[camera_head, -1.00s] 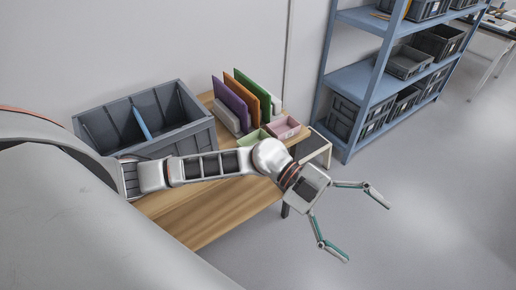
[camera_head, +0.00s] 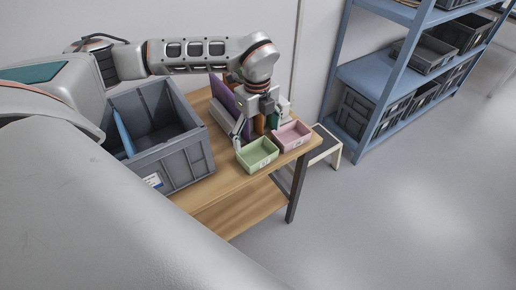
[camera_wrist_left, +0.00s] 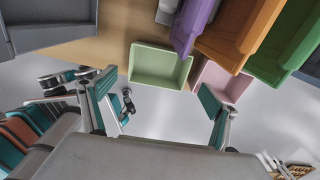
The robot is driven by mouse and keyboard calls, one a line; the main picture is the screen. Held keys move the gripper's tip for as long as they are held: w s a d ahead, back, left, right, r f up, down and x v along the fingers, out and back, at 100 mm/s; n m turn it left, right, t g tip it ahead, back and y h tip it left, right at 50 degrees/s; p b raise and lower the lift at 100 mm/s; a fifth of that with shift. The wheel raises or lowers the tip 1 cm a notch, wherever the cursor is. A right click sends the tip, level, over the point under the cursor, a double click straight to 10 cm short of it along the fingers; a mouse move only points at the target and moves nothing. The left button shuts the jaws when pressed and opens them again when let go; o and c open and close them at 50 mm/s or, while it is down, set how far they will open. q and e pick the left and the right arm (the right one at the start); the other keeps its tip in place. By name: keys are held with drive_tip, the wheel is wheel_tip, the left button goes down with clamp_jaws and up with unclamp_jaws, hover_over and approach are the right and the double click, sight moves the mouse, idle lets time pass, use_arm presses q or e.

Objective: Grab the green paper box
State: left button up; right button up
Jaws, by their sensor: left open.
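The light green paper box (camera_head: 257,154) is a small open tray at the front edge of the wooden table, with a pale label on its front. It also shows in the left wrist view (camera_wrist_left: 160,66), just beyond the space between my fingers. My left gripper (camera_head: 262,130) is open, pointing down above and behind the box; one finger is close to the box's left side. In the left wrist view the open fingers (camera_wrist_left: 158,95) have nothing between them. I cannot tell whether a finger touches the box.
A pink box (camera_head: 293,136) stands right beside the green one. Behind are upright purple (camera_wrist_left: 190,24), orange (camera_wrist_left: 238,32) and green (camera_wrist_left: 287,45) pieces. A grey crate (camera_head: 185,158) stands to the left. A white stool (camera_head: 327,147) and blue shelf (camera_head: 378,75) are at the right.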

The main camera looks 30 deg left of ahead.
sight(257, 159)
use_arm(q)
wheel_tip(257, 159, down, 8)
drive_tip(key=shift+s+d+r, duration=0.1)
drive_tip(key=shift+r, duration=0.1)
drive_tip(key=c, duration=0.8)
